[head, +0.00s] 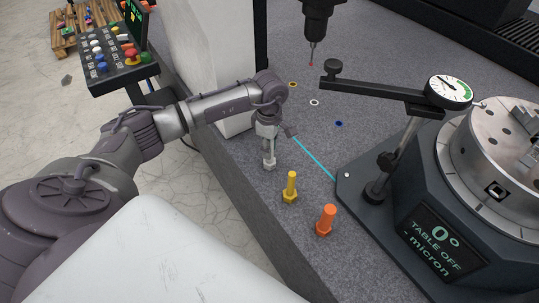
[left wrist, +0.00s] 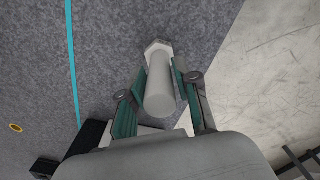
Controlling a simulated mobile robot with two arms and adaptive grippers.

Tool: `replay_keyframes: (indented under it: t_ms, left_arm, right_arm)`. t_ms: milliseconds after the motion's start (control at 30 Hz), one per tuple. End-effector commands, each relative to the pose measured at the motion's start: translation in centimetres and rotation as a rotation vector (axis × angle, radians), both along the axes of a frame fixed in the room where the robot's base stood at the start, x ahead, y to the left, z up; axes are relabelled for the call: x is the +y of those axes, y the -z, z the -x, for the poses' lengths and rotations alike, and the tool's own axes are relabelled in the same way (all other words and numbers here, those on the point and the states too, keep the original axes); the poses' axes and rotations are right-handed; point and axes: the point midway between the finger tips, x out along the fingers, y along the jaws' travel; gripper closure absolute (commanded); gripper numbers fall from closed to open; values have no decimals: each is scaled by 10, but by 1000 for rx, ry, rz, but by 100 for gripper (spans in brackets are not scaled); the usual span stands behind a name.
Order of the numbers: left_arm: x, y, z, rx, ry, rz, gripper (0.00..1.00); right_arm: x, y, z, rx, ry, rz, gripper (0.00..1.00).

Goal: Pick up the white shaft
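The white shaft (head: 269,157) stands upright on its hexagonal foot on the grey granite, at the far end of a row with a yellow and an orange shaft. My left gripper (head: 267,138) points down over it from above. In the left wrist view the shaft (left wrist: 160,88) lies between the two fingers of my left gripper (left wrist: 162,75). My right gripper is not in view.
A yellow shaft (head: 290,188) and an orange shaft (head: 326,220) stand nearby. A dial gauge stand (head: 376,190) and a round chuck table (head: 500,150) are at the right. A spindle (head: 317,20) hangs at the back. Small coloured rings lie on the granite beyond the gripper.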

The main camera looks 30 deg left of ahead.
Motion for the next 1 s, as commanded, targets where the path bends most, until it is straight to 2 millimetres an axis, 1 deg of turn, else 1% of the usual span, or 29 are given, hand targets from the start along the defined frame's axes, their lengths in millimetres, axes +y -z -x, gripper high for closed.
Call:
replay_keyframes:
  t_ms: [33, 133, 167, 667, 767, 867, 1000]
  left_arm:
    - [0, 0, 0, 0, 0, 0, 82]
    - [0, 0, 0, 0, 0, 0, 99]
    - [0, 0, 0, 0, 0, 0, 100]
    - [0, -5, -1, -4, -1, 0, 100]
    - [1, -15, -2, -5, 0, 0, 100]
    - [1, -33, -2, -7, 0, 0, 100]
    - [1, -61, -2, -8, 1, -1, 100]
  right_arm:
    - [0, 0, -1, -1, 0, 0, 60]
    - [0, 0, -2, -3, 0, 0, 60]
    - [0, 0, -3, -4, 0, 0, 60]
    - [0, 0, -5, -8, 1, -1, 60]
    - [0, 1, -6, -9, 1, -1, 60]
    - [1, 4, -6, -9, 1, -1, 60]
    - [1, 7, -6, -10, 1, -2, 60]
